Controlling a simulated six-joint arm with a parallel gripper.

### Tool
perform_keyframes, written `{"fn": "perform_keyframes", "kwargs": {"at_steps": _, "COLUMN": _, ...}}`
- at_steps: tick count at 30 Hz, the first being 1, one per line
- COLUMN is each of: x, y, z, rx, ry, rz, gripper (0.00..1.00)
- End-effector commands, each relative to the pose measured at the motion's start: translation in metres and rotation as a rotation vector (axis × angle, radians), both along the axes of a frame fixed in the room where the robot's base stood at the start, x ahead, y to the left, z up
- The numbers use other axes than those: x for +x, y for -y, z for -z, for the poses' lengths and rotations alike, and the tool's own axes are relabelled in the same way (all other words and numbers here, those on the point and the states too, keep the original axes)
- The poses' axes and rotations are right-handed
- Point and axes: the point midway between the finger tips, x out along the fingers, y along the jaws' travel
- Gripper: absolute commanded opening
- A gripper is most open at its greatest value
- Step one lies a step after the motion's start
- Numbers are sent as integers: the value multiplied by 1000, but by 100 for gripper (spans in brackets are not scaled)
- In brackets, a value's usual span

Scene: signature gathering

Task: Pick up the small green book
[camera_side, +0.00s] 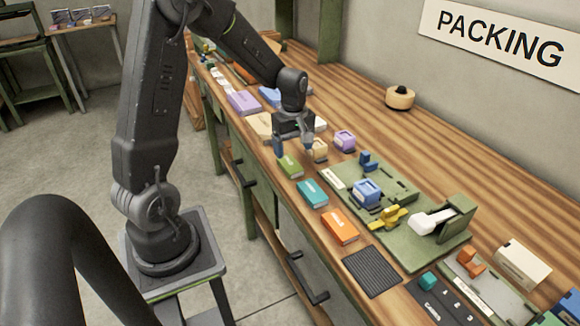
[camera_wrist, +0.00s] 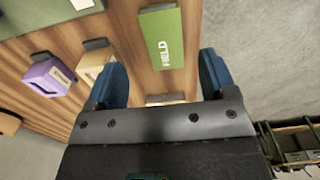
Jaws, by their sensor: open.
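The small green book (camera_side: 290,166) lies flat on the wooden bench near its front edge. In the wrist view the green book (camera_wrist: 163,38) shows the word FIELD and lies ahead of and between my fingers. My gripper (camera_side: 294,152) is just above the book in the side view, pointing down. Its two blue fingers stand wide apart in the wrist view (camera_wrist: 162,82), with nothing held between them. I cannot tell the exact height of the fingertips above the book.
A teal book (camera_side: 313,194) and an orange book (camera_side: 340,226) lie nearer along the front edge. A cream block (camera_side: 318,150) and a purple block (camera_side: 344,140) stand close beside the gripper. A green board (camera_side: 395,250) with several parts lies to the right.

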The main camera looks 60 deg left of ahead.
Motion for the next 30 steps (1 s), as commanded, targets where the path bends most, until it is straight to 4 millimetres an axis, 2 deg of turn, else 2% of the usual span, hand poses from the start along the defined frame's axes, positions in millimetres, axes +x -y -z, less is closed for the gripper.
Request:
{"fn": "perform_keyframes", "kwargs": {"at_steps": 5, "x": -1, "y": 1, "z": 12, "rx": -1, "ry": -1, "rz": 1, "gripper": 78}}
{"fn": "perform_keyframes", "kwargs": {"at_steps": 15, "x": -4, "y": 3, "z": 55, "rx": -1, "ry": -1, "rz": 2, "gripper": 78}}
{"fn": "perform_keyframes", "kwargs": {"at_steps": 23, "x": -4, "y": 3, "z": 58, "rx": 1, "ry": 1, "rz": 2, "gripper": 78}}
{"fn": "perform_keyframes", "kwargs": {"at_steps": 30, "x": -4, "y": 3, "z": 57, "rx": 1, "ry": 1, "rz": 2, "gripper": 57}}
